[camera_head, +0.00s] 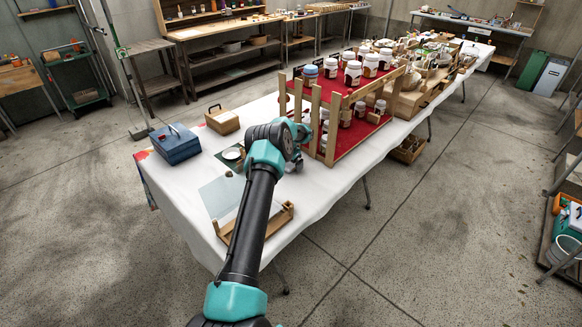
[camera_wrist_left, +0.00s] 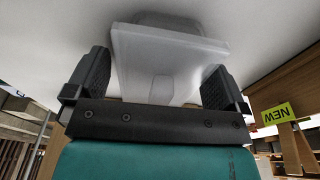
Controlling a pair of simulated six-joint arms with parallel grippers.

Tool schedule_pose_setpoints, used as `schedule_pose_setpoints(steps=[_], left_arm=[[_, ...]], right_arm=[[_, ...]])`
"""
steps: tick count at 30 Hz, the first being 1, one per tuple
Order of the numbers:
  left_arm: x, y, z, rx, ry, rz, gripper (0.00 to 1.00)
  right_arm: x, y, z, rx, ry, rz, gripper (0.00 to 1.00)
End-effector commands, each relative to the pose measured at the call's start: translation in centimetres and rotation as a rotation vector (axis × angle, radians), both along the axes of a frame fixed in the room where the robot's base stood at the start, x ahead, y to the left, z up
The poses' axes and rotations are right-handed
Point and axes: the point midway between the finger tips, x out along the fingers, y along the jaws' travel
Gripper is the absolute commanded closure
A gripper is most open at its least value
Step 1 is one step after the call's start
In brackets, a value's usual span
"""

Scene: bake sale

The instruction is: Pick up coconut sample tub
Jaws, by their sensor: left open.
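A pale translucent tub (camera_wrist_left: 165,62) fills the space between the two black fingers in the left wrist view; I cannot read a label on it, so whether it is the coconut one is unclear. My left gripper (camera_wrist_left: 158,85) is open around the tub, with one finger on each side; whether either finger touches it is hard to tell. In the head view my left gripper (camera_head: 300,142) is at the left end of the wooden display rack (camera_head: 329,128), and my own wrist hides most of it. The tub cannot be made out there. My right gripper is not in view.
The rack has red shelves (camera_head: 347,140) with several jars. A blue box (camera_head: 174,144), a wooden box (camera_head: 222,121) and a small plate (camera_head: 231,154) stand left on the white table (camera_head: 310,190). A yellow-green NEW tag (camera_wrist_left: 277,114) shows at the wrist view's right.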

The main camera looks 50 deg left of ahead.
Motion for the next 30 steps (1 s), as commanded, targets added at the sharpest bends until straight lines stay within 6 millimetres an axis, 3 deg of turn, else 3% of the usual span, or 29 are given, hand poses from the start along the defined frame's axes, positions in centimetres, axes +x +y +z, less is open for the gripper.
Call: schedule_pose_setpoints(steps=[7, 22, 30], left_arm=[[0.0, -0.01, 0.02, 0.0, 0.0, 0.0, 0.0], [0.01, -0.01, 0.03, 0.0, 0.0, 0.0, 0.48], [0.02, -0.01, 0.1, 0.0, 0.0, 0.0, 0.49]], right_arm=[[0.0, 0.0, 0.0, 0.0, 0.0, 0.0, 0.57], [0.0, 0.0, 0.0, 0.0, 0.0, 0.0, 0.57], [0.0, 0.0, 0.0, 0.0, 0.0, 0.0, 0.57]])
